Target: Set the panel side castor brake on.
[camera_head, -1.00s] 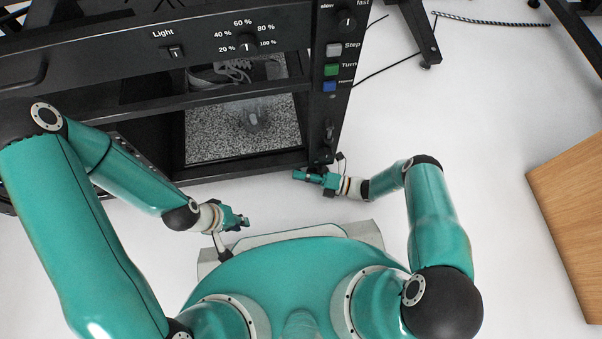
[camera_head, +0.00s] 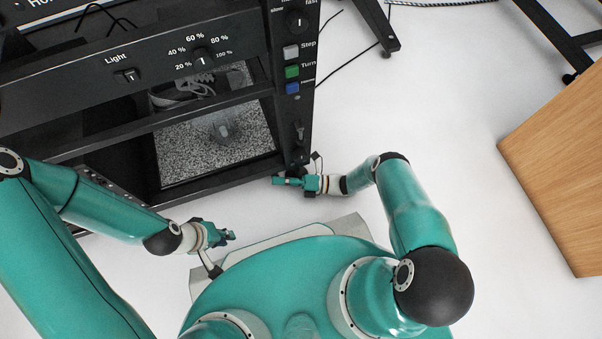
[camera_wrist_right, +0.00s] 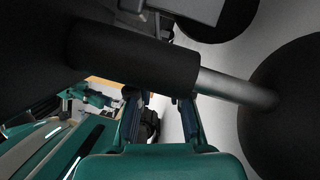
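The turntable's front panel (camera_head: 297,100) stands at the upper middle in the head view. My right gripper (camera_head: 283,181) is low beside the foot of that panel, near its bottom corner. In the right wrist view, a black cylinder (camera_wrist_right: 135,55) with a metal rod (camera_wrist_right: 238,88) crosses just in front of my right gripper (camera_wrist_right: 160,105). Its two fingers stand apart and their tips are partly hidden. A large dark round shape (camera_wrist_right: 290,105), perhaps a castor wheel, is at the right. I cannot make out the brake lever. My left gripper (camera_head: 229,236) is over the floor, away from the panel; its finger gap is unclear.
The lit chamber (camera_head: 215,145) with a speckled floor is left of the panel. A wooden board (camera_head: 560,165) is at the right. Black frame legs (camera_head: 380,30) and a thin cable (camera_head: 345,65) are at the top. White floor between panel and board is clear.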

